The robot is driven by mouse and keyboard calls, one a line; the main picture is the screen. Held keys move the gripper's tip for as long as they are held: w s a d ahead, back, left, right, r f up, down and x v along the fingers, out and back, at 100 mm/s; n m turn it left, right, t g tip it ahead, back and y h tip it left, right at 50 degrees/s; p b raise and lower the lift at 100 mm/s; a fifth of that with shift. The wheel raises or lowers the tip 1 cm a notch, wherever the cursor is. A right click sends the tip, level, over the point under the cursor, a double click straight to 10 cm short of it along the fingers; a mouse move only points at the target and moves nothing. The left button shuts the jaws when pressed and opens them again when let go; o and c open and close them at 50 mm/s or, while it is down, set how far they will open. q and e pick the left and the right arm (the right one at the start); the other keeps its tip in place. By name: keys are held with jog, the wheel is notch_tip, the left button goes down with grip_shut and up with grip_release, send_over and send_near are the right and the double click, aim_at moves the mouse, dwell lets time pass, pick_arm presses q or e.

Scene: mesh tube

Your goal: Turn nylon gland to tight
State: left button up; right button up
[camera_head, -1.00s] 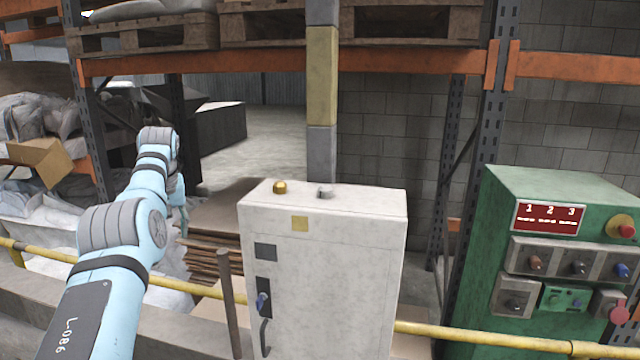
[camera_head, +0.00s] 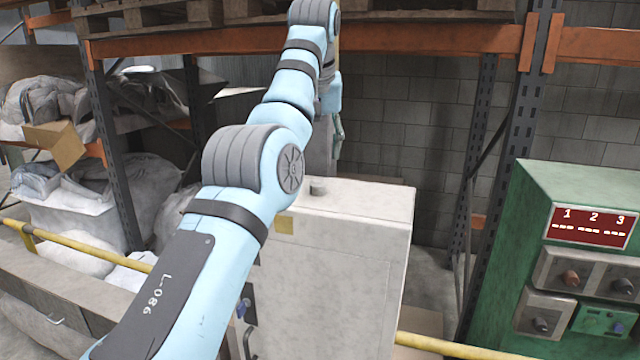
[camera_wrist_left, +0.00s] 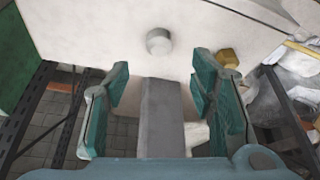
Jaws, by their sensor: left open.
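The grey nylon gland (camera_head: 318,187) stands on top of the pale cabinet (camera_head: 345,240). In the left wrist view the gland (camera_wrist_left: 159,42) is a round pale grey cap, ahead of the fingertips and between their lines. A brass gland (camera_wrist_left: 228,58) sits to its right there, close to the right finger; my arm hides it in the head view. My left gripper (camera_head: 337,145) is behind the cabinet top, partly hidden by my arm. In the left wrist view the gripper (camera_wrist_left: 162,75) is open, with nothing between its fingers touching them. My right gripper is not in view.
A grey post (camera_wrist_left: 161,115) stands behind the cabinet and shows between the fingers in the wrist view. A green control box (camera_head: 535,230) is at the right. An orange shelf beam (camera_head: 430,38) crosses the back. A yellow rail (camera_head: 440,345) runs low beside the cabinet.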

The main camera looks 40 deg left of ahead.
aim_at(319, 180)
pick_arm(q)
jog(key=x, duration=0.5)
jog(key=b+x, duration=0.1)
jog(key=x, duration=0.2)
jog(key=shift+w+a, duration=0.15)
jog(key=shift+w, duration=0.2)
jog(key=shift+w+f, duration=0.1)
jog(key=shift+f, duration=0.15)
jog(key=shift+s+r, duration=0.2)
jog(key=shift+s, duration=0.15)
jog(key=shift+w, duration=0.1)
jog(key=c, duration=1.2)
jog(key=shift+o, duration=0.3)
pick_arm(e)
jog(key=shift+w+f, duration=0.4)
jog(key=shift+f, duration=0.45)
